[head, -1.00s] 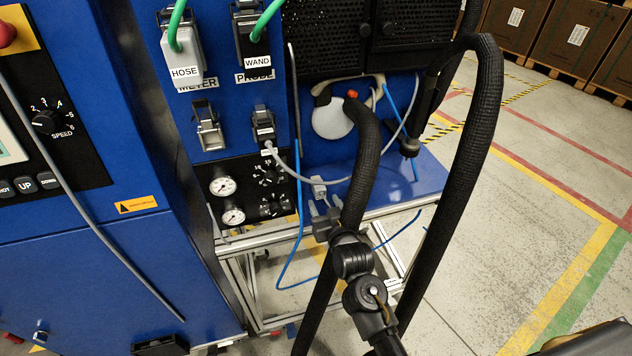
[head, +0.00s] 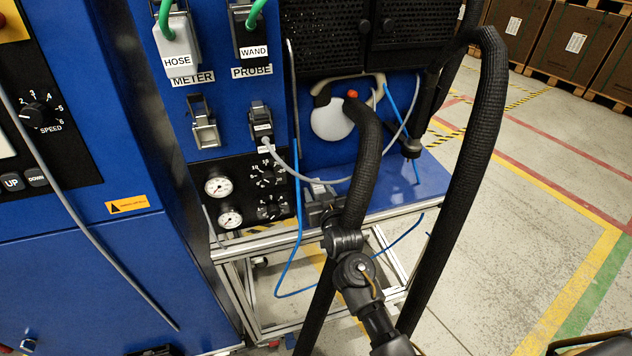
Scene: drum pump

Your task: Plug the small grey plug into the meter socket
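The small grey plug (head: 318,188) is at the blue shelf's front edge, below the sockets; only a small part shows above my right gripper. My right gripper (head: 319,208) is at the plug, its fingers small and dark against the frame; whether they are closed on it cannot be made out. The METER label (head: 192,78) is on the blue panel, with a metal-framed socket (head: 204,130) below it that looks empty. A large grey plug marked HOSE (head: 177,50) sits above the label. My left gripper is not in view.
A dark plug with a grey cable (head: 315,180) fills the socket (head: 261,120) below the PROBE label (head: 251,71). The cable loops across just above my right gripper. A thick black hose (head: 367,165) hangs right beside the gripper. Gauges (head: 218,186) lie below the sockets.

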